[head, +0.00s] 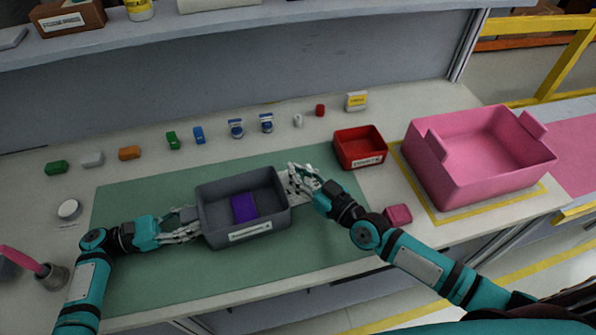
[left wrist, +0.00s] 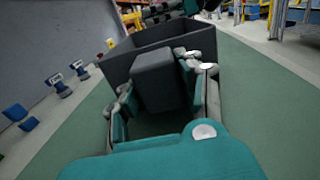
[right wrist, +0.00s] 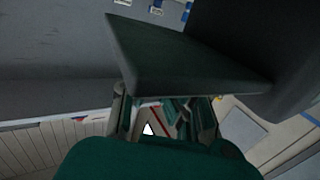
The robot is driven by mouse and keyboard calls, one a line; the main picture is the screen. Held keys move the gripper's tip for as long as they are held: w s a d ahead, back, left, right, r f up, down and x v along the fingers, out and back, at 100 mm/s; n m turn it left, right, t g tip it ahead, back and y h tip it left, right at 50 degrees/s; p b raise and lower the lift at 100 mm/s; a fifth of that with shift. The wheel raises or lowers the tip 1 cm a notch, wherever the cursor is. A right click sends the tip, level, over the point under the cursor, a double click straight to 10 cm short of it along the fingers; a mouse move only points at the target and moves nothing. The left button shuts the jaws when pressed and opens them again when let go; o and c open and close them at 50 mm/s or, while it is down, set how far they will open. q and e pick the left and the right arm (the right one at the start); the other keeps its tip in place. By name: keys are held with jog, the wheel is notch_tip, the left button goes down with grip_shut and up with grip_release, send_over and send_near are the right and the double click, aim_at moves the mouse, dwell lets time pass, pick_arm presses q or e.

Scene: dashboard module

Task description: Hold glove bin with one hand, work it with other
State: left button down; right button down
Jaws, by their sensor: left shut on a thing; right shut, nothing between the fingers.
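The dark grey bin (head: 214,218) stands on the green mat (head: 130,275), with a purple item (head: 244,208) inside and a white label on its front. My left gripper (head: 196,228) is at the bin's left side. In the left wrist view its fingers (left wrist: 165,95) are shut on the bin's grey end block (left wrist: 158,80). My right gripper (head: 300,182) is at the bin's right end, shut with nothing between its fingers. In the right wrist view a dark grey panel (right wrist: 180,60) fills much of the picture above the fingers (right wrist: 168,118); I cannot tell whether they touch it.
A red labelled bin (head: 360,150) and a large pink tub (head: 475,165) stand right of the mat. A pink block (head: 398,215) lies near my right forearm. Several small coloured items line the back of the table. The mat in front of the bin is clear.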

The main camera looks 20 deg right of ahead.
jog(key=shift+a+r+n+g+y, duration=0.15)
jog(key=shift+n+g+y, duration=0.15)
jog(key=shift+n+y, duration=0.15)
dwell(1.5)
jog(key=c, duration=1.3)
grip_release()
jog(key=shift+o, duration=0.2)
jog(key=v, duration=1.2)
